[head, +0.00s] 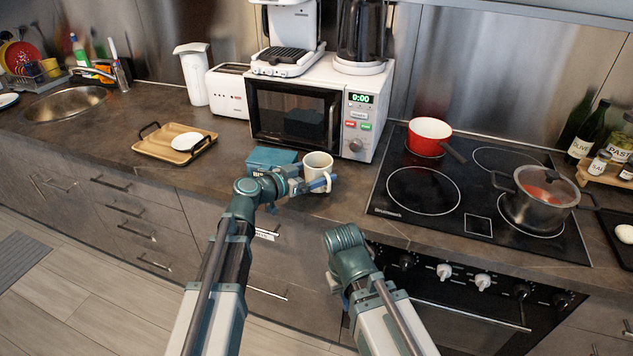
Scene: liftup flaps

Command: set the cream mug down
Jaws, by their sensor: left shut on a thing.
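The mug looks upright. I cannot tell whether its base touches the counter (226,176) or hangs a little above it. My right arm is low in front of the oven; the fingers of its gripper (345,238) are hidden, so their opening does not show.
A blue box (270,159) lies just left of the mug. The microwave (295,112) stands behind. A wooden tray (160,148) with a white plate (188,141) is further left. The hob (405,214) with a red pan (429,132) and a steel pot (538,205) is to the right.

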